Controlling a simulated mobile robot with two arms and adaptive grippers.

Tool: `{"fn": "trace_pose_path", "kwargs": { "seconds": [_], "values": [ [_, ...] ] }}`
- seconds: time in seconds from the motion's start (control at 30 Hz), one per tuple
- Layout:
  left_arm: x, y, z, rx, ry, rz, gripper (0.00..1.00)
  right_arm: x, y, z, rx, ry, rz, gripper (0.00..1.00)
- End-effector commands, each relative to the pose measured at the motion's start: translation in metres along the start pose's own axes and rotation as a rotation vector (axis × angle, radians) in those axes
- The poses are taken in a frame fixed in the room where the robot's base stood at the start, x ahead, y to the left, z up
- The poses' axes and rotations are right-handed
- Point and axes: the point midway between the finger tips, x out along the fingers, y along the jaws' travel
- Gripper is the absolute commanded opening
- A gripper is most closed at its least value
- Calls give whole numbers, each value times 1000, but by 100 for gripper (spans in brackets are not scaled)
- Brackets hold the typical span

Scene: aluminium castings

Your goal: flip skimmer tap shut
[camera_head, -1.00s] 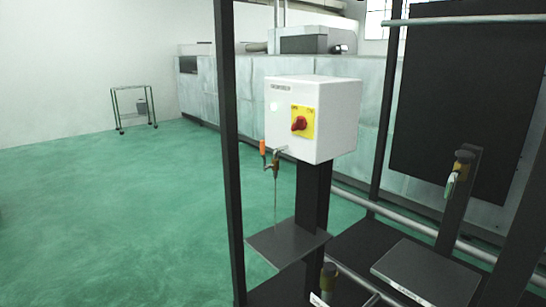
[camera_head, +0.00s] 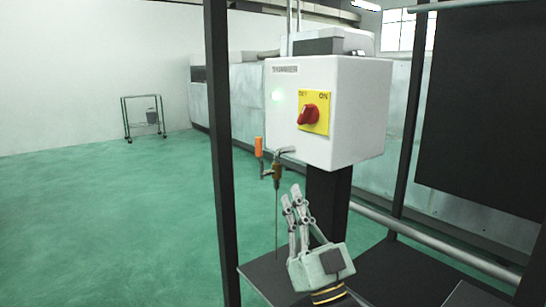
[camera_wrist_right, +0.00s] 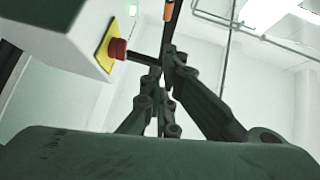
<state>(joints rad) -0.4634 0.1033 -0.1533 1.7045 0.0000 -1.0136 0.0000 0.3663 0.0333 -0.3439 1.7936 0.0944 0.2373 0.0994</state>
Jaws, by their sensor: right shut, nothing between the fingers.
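The skimmer tap (camera_head: 275,171) is a small brass tap at the lower left of a white box. Its orange-handled lever (camera_head: 259,147) stands upright, and a thin stream or rod runs down from the tap to a dark plate. My right gripper (camera_head: 291,192) points up, just below and right of the tap, apart from it. Its fingers are together and empty. In the right wrist view the orange handle (camera_wrist_right: 168,10) shows at the top, beyond the fingertips (camera_wrist_right: 163,62). My left gripper is in neither current view.
The white box (camera_head: 345,115) has a red knob (camera_head: 308,114) on a yellow plate and a lit lamp. A black upright post (camera_head: 221,150) stands left of the tap. The dark plate (camera_head: 262,272) lies below. Open green floor is at the left.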

Motion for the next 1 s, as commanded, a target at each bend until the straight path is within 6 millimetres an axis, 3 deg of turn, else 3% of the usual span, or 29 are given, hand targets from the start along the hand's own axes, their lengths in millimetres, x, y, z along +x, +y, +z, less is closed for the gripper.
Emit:
{"fn": "trace_pose_path", "kwargs": {
  "seconds": [0.37,0.57,0.87,1.0],
  "values": [
    [0,0,0,0,-1,0,40,7,0,0,0,0,0,0],
    [4,0,3,1,-2,0,40,40,0,-1,0,1,0,0],
    [11,0,10,2,-7,-1,40,105,0,0,-1,0,0,0],
    [14,0,13,2,-17,0,40,116,0,18,0,-5,1,0]
  ]
}}
